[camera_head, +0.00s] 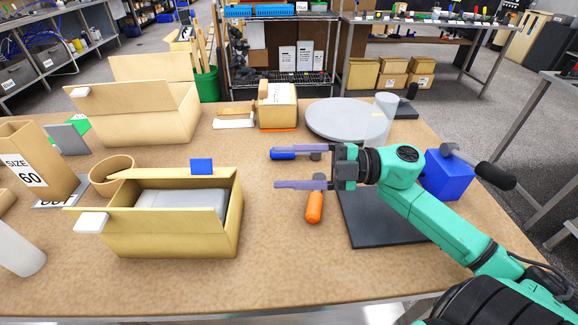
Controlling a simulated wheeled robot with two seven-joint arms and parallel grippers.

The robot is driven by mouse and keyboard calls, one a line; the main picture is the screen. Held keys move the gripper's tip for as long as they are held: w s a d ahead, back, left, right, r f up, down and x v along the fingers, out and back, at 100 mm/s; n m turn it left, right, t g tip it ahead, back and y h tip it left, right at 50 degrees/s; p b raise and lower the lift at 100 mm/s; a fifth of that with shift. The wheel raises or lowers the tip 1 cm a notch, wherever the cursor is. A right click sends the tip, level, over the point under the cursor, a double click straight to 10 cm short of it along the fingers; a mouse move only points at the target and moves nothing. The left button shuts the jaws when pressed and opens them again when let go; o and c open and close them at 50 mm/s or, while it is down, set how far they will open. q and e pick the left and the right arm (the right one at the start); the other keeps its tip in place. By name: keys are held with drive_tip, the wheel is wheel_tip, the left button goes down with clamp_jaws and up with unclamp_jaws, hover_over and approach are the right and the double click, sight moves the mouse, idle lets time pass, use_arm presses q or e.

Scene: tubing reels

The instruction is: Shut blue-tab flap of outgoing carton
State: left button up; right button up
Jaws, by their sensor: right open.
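An open tan carton (170,243) stands on the near left of the table with a grey block (180,203) inside. A blue tab (202,167) sits at the top of its far flap (150,173), which stands raised along the far side. A white tab (91,223) is on the carton's left end. My right gripper (277,170) reaches in from the right, open and empty, its fingers pointing left toward the carton. It is clear of the carton, to the right of the blue tab. My left gripper is out of view.
A second open carton (135,125) with a white tab stands behind. A round grey disc (345,118), a dark mat (375,225), a blue block (447,175) and an orange-handled tool (315,207) lie right. The front table strip is clear.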

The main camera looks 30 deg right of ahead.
drive_tip(key=shift+r, duration=0.1)
clamp_jaws()
drive_tip(key=w+a+r+m+g+p, duration=0.2)
drive_tip(key=w+a+r+m+p, duration=0.1)
drive_tip(key=r+m+p, duration=0.3)
drive_tip(key=m+g+h+p, duration=0.1)
drive_tip(key=m+p, duration=1)
drive_tip(key=p, duration=0.2)
hover_over(219, 171)
drive_tip(key=shift+w+d+f, duration=0.1)
drive_tip(key=shift+w+f, duration=0.2)
drive_tip(key=shift+f, duration=0.6)
drive_tip(key=shift+s+f, duration=0.3)
drive_tip(key=shift+f, duration=0.25)
drive_tip(key=shift+w, duration=0.1)
